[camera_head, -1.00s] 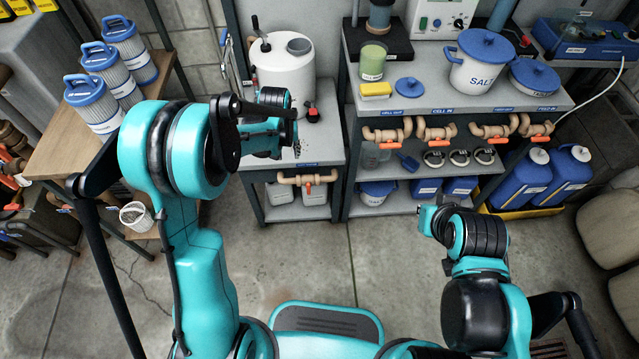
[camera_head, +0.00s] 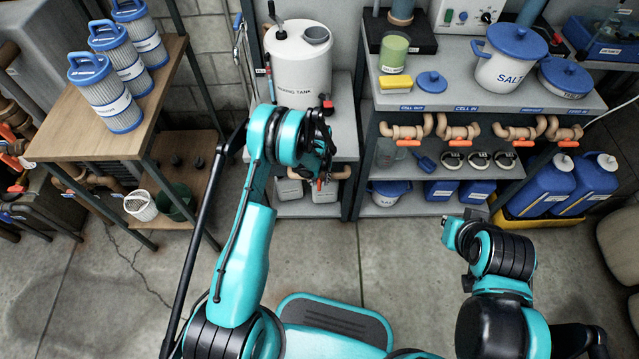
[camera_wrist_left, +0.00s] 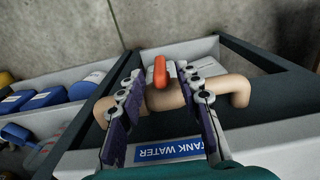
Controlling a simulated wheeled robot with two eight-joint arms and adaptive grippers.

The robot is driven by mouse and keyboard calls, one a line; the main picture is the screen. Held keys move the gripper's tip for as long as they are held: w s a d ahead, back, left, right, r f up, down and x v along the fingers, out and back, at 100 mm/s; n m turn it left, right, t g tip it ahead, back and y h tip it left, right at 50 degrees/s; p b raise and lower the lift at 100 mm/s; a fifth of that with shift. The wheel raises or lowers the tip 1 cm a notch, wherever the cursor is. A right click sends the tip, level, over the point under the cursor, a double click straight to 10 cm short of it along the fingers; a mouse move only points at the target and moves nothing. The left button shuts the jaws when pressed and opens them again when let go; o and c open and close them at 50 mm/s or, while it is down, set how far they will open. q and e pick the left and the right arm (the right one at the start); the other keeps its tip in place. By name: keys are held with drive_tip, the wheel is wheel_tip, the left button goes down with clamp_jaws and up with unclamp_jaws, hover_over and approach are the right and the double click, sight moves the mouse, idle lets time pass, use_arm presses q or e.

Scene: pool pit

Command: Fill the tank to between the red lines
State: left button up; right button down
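The white tank (camera_head: 297,75) stands on the left grey bench, with a black handle and a grey round opening on top. I cannot make out red lines on it. Below the bench top runs the tan tank water pipe (camera_head: 338,173); it shows in the left wrist view (camera_wrist_left: 236,88) with an orange valve handle (camera_wrist_left: 160,71) and a "TANK WATER" label (camera_wrist_left: 168,150). My left gripper (camera_head: 320,165) is at this valve. In its wrist view the fingers (camera_wrist_left: 160,82) are apart, one each side of the handle. My right gripper (camera_head: 452,232) hangs before the right shelf, its fingers unclear.
The right shelf (camera_head: 460,97) carries a salt pot (camera_head: 508,55), a green beaker (camera_head: 394,50) and a row of tan valves (camera_head: 460,130). Blue jugs (camera_head: 548,188) stand on the right. Filters (camera_head: 105,95) stand on a wooden table (camera_head: 70,140). The floor ahead is clear.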

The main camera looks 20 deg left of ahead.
use_arm(q)
drive_tip(key=shift+f, duration=0.7)
clamp_jaws()
